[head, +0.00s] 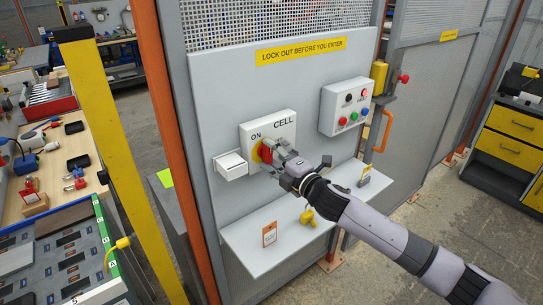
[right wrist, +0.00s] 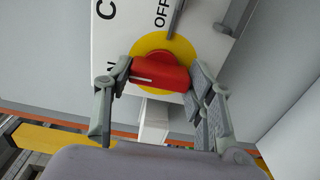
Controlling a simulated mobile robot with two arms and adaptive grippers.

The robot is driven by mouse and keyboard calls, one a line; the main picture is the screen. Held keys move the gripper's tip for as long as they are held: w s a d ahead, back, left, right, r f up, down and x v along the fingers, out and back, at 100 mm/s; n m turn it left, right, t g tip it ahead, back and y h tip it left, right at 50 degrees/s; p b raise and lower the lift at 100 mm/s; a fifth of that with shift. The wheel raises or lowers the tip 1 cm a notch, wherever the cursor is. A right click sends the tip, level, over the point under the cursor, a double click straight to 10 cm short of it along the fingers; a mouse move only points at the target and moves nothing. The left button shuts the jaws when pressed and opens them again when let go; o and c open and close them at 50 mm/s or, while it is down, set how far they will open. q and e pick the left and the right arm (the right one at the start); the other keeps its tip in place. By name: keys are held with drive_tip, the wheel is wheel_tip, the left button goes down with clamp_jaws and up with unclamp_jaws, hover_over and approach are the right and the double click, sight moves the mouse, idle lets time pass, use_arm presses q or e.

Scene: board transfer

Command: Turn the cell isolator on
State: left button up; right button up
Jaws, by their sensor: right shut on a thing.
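The cell isolator (head: 284,122) is a white box on a grey panel, lettered CELL and ON. Its red handle (right wrist: 160,72) sits on a round yellow plate (right wrist: 152,43) in the right wrist view. My right gripper (head: 273,157) is at the handle in the head view and hides much of it. In the right wrist view, my right gripper's fingers (right wrist: 161,78) close on both ends of the handle. A white mark on the handle lies at the end towards the partly hidden ON lettering; OFF is at the top. My left gripper is not in view.
A white box (head: 231,165) sits left of the isolator. A button box (head: 346,105) is to its right. A shelf (head: 245,240) below carries an orange-white tag (head: 269,234) and a yellow padlock-like item (head: 308,216). A yellow post (head: 118,150) stands at left.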

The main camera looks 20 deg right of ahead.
drive_tip(key=o, duration=1.2)
drive_tip(key=shift+c, duration=0.2)
drive_tip(key=v, duration=1.2)
